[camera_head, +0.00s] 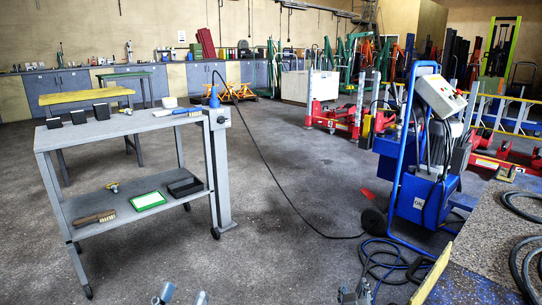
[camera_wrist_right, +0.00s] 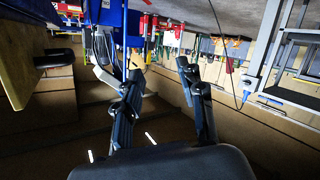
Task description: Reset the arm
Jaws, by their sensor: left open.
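My left gripper (camera_head: 181,297) shows at the bottom edge of the head view, with only its finger tips in frame. The tips are apart, with bare floor between them. My right gripper (camera_head: 355,293) shows at the bottom edge further right, beside the blue wheeled machine's cables. In the right wrist view my right gripper (camera_wrist_right: 160,76) has its two dark fingers spread apart, with nothing between them. The rest of both arms is out of the head view.
A grey wheeled trolley (camera_head: 120,125) stands at the left, with small items on both shelves. A blue wheeled machine (camera_head: 420,195) stands at the right, with black cable on the floor. A workbench (camera_head: 480,245) fills the lower right. The middle floor is mostly clear.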

